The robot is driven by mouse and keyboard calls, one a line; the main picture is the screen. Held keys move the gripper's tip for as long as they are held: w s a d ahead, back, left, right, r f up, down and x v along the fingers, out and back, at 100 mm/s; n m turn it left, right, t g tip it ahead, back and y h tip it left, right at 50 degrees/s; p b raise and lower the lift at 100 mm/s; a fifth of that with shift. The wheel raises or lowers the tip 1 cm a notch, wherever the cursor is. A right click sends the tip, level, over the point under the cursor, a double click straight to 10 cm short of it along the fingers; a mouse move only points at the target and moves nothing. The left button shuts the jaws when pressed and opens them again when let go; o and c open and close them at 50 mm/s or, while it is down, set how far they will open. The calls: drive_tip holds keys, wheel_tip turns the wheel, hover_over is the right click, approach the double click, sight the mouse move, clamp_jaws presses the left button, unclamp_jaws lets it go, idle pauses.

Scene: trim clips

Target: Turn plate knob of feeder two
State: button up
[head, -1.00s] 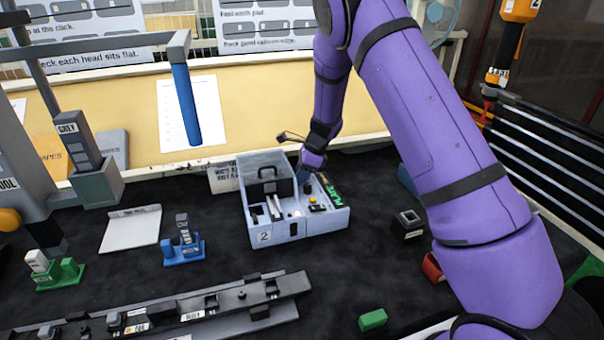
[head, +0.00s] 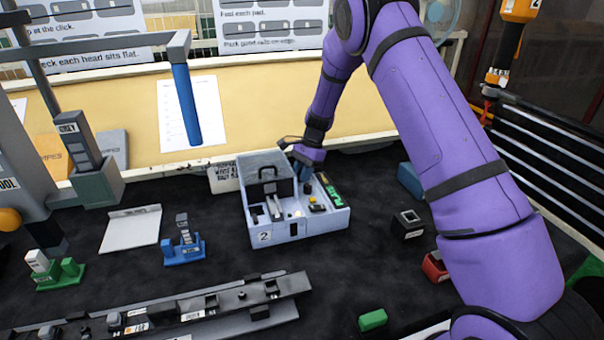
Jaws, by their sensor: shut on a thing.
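Feeder two (head: 290,230) is the pale blue-grey open box marked 2, standing on the dark bench mat in the middle of the head view. My gripper (head: 302,176) points down into the back of that section, at or just behind the dark knob. The fingers are small and partly hidden by the wrist. They appear shut on the plate knob, though the contact itself is hard to see.
A blue holder (head: 184,250) and white sheet (head: 131,230) lie to the left. A dark rail (head: 190,309) runs in front. A black block (head: 408,223) stands to the right, with clear mat between it and the feeder.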

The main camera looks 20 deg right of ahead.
drive_tip(key=shift+w+n+g+h, duration=0.1)
drive_tip(key=shift+n+g+h, duration=0.25)
drive_tip(key=shift+n, duration=0.75)
drive_tip(key=o, duration=0.6)
drive_tip(key=shift+o, duration=0.2)
drive_tip(key=shift+r, duration=0.1)
drive_tip(key=v, duration=1)
drive_tip(key=shift+d+r, duration=0.2)
drive_tip(key=shift+r, duration=0.1)
drive_tip(key=shift+w+r, duration=0.1)
